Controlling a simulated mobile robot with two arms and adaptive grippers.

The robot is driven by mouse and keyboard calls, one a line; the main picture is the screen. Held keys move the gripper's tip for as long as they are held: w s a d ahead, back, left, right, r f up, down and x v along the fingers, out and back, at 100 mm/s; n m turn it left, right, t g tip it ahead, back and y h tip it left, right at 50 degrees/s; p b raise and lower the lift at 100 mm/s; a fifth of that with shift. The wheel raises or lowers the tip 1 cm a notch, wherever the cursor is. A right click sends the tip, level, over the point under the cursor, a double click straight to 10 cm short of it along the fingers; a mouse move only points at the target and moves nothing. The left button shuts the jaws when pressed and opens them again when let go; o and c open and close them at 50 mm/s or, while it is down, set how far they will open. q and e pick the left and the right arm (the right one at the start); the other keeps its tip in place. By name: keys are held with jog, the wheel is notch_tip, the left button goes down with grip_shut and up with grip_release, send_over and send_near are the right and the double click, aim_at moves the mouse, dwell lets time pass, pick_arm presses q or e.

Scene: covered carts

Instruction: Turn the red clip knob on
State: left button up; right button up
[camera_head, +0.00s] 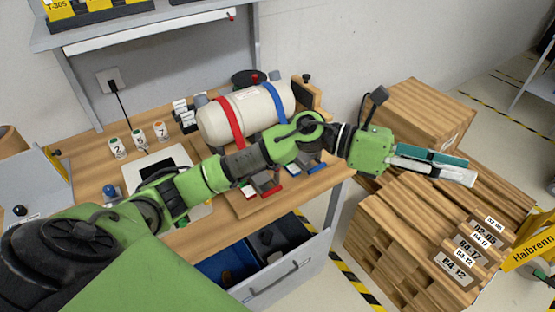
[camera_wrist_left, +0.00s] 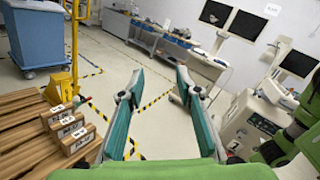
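A white tank (camera_head: 266,124) with a red strap (camera_head: 229,122) and a blue strap (camera_head: 276,102) lies on the wooden workbench. A red clip (camera_head: 271,187) sits in front of the tank below the red strap, partly behind my left arm. A blue clip (camera_head: 316,168) is to its right. I cannot make out the red clip's knob or its setting. My left gripper (camera_head: 466,168) is to the right of the bench, above wooden crates and far from the clip. In the left wrist view its fingers (camera_wrist_left: 158,76) are spread and empty. My right gripper is not in view.
Stacked wooden crates (camera_head: 395,230) stand right of the bench. An open drawer (camera_head: 300,272) juts out below it. The left wrist view shows open floor ahead, a blue cart (camera_wrist_left: 42,42) and a yellow post (camera_wrist_left: 75,40).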

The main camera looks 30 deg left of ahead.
pick_arm(q)
jog(key=w+a+f+m+g+y, duration=0.25)
jog(key=a+f+m+y, duration=0.6)
jog(key=a, duration=0.55)
jog(key=s+a+r+n+y, duration=0.15)
jog(key=a+y, duration=0.85)
jog(key=a, duration=1.2)
jog(key=shift+g, duration=0.35)
notch_tip(320, 180, down, 12)
jog(key=shift+w+f+p, duration=0.1)
jog(key=shift+f+p, duration=0.15)
jog(key=shift+p, duration=0.9)
grip_shut()
